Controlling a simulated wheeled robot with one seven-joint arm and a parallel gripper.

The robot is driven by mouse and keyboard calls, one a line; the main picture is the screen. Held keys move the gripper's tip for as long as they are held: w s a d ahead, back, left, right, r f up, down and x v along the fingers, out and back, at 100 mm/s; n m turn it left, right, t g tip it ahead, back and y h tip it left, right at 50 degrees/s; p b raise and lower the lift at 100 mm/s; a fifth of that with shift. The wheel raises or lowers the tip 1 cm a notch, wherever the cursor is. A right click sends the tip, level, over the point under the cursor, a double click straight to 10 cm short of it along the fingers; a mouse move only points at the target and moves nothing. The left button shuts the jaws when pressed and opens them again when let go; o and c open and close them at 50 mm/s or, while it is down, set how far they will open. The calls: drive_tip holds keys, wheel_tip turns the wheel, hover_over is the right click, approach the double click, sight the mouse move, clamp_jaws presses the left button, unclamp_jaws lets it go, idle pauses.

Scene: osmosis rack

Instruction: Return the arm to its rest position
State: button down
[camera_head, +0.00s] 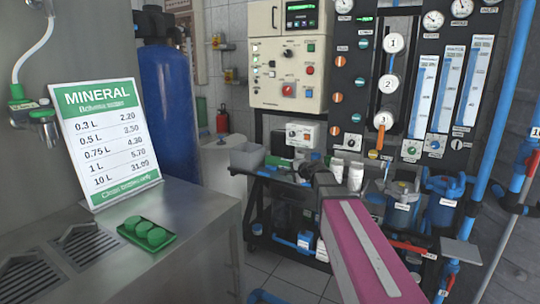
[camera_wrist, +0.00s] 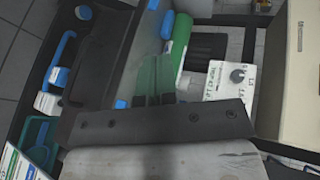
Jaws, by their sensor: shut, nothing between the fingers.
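My arm, with a pink and grey link, reaches forward from the lower right of the head view toward the rack. Its dark far end is over the cart in front of the rack, and the fingers are hard to make out there. In the wrist view my gripper (camera_wrist: 160,98) shows as two dark fingertips close together, shut and empty. Below them a grey plate with bolts fills the bottom of the view. The osmosis rack (camera_head: 455,160) stands ahead with gauges, flow meters and numbered valves.
A steel counter (camera_head: 185,220) on the left holds a mineral price sign (camera_head: 105,140) and a green tray (camera_head: 126,232) with green caps. A control box (camera_head: 287,55) hangs on the rack. Two white bottles (camera_head: 355,177) stand near my arm's end. Blue pipes (camera_head: 487,180) run at right.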

drive_tip(key=s+d+f+n+g+h, duration=0.2)
drive_tip(key=s+d+f+n+g, duration=0.1)
drive_tip(key=s+f, duration=0.5)
drive_tip(key=s+d+f+n+g+h, duration=0.3)
drive_tip(key=s+f, duration=0.6)
drive_tip(key=s, duration=0.3)
drive_tip(key=s+d+f+n+g+h, duration=0.3)
drive_tip(key=s+f+n+g, duration=0.1)
drive_tip(key=s+f, duration=0.5)
drive_tip(key=shift+s+d+n+g, duration=0.3)
drive_tip(key=shift+s+d+g, duration=0.1)
drive_tip(key=shift+s+g, duration=0.1)
